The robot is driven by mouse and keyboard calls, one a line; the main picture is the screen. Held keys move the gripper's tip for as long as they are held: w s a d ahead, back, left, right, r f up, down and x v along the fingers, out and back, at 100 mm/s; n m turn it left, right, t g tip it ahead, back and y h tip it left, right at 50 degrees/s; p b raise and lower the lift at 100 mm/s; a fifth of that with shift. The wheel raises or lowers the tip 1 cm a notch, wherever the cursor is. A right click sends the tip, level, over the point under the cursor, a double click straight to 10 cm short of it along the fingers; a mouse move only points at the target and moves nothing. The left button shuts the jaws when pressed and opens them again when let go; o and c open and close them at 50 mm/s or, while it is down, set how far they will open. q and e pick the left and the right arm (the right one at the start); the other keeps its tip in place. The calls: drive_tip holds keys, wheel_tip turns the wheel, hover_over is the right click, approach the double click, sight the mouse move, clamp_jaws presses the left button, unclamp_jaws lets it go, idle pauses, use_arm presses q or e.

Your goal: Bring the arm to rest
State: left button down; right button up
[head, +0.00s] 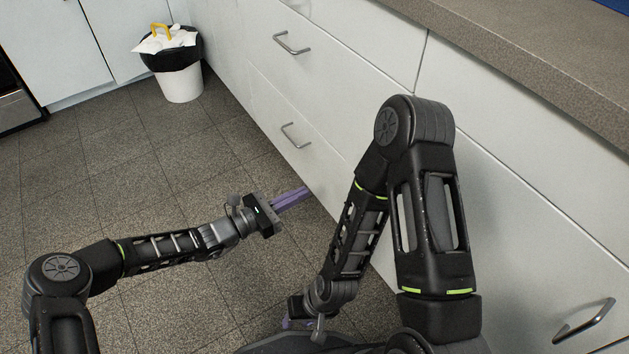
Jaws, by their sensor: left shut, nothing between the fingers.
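My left arm comes in from the left, low over the floor. My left gripper (292,198) has purple fingers that lie together, with nothing between them. It points right, toward the base of the white drawer fronts. My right arm is folded, with its elbow raised close in front of the drawers and its forearm hanging down. My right gripper (290,322) is at the bottom edge, mostly hidden by my own body.
White drawers with metal handles (293,43) run along the right under a grey-brown countertop (540,65). A white bin (181,83) with a black liner stands at the back left. The tiled floor (150,150) between is clear.

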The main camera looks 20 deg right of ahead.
use_arm(q)
drive_tip(key=shift+s+a, duration=0.1)
drive_tip(key=shift+a, duration=0.4)
use_arm(e)
drive_tip(key=shift+r, duration=0.15)
use_arm(q)
drive_tip(key=shift+f, duration=0.1)
